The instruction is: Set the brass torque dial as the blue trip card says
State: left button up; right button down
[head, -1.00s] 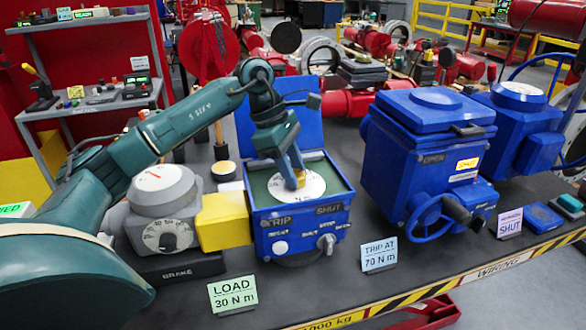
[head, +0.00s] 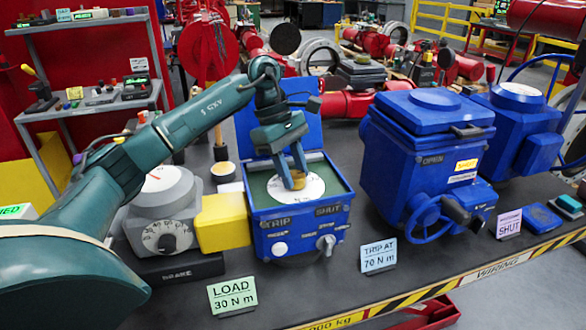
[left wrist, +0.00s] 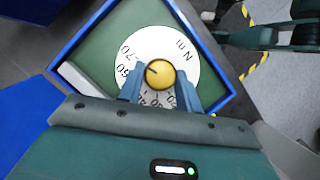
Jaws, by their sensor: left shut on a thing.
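The brass torque dial (head: 296,183) stands on a white scale disc (head: 313,188) inside the open blue actuator box (head: 300,222). My left gripper (head: 297,174) reaches down into the box and is shut on the dial; the left wrist view shows a finger (left wrist: 158,88) on either side of it. In that view the dial (left wrist: 161,75) has a dark pointer mark aimed left and slightly up, towards the printed 60 and 70; its exact reading is unclear. The blue trip card (head: 379,255) reads "TRIP AT 70 N m". My right gripper is out of view.
A green card (head: 232,295) reads "LOAD 30 N m". A yellow coupling (head: 222,222) and a grey brake unit (head: 163,208) stand left of the box. A larger blue actuator with a handwheel (head: 425,155) stands right.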

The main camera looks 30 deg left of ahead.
pick_arm(q)
jog(key=o, duration=1)
jog(key=v, duration=1.3)
jog(key=shift+a+r+p, duration=0.1)
jog(key=shift+p, duration=0.25)
jog(key=shift+s, duration=0.1)
